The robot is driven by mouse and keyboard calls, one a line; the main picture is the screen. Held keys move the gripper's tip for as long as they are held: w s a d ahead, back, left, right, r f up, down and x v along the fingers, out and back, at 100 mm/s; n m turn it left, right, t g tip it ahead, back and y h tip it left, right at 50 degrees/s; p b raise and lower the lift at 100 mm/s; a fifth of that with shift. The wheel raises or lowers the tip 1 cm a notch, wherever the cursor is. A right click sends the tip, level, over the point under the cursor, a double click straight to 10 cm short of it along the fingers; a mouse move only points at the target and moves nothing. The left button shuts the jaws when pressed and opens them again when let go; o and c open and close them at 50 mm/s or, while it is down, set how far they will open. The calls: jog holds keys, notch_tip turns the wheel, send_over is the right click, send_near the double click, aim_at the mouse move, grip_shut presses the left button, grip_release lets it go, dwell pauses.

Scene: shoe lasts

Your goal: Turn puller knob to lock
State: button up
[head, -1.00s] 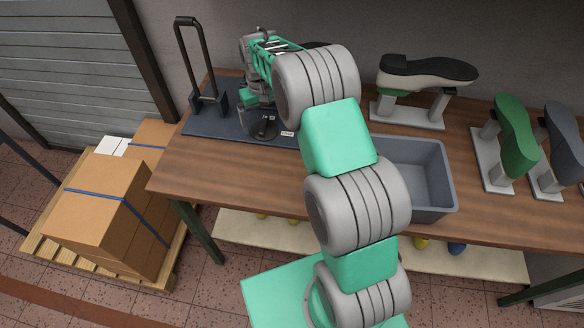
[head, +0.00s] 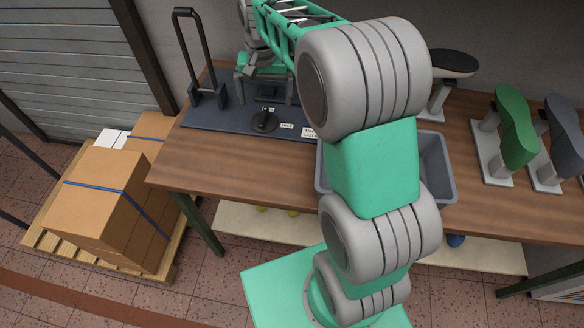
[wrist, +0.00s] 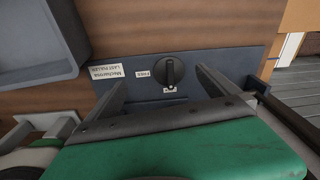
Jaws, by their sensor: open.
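The puller knob (head: 264,120) is a black round dial on the dark blue-grey base plate (head: 207,115) at the table's left end. It also shows in the wrist view (wrist: 168,72), its raised grip bar upright in the picture, in line with a small white label (wrist: 170,89) too small to read. The FREE label (wrist: 143,74) lies beside the knob, off the bar's line. My gripper (head: 267,82) is open and empty above and behind the knob. In the wrist view its two fingers (wrist: 160,84) are spread wide, with the knob between and beyond them, untouched.
A black upright handle frame (head: 196,60) stands at the plate's left. A grey bin (head: 437,165) sits right of the plate, partly behind my arm. A green shoe last (head: 514,128) and a dark one stand at right.

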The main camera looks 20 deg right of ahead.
jog(key=s+f+n+t+b, duration=0.2)
jog(key=s+f+n+b, duration=0.1)
jog(key=s, duration=1.8)
jog(key=shift+a+n+b, duration=0.2)
jog(key=shift+n+b, duration=0.35)
jog(key=shift+n, duration=0.25)
jog(key=shift+s+f, duration=0.1)
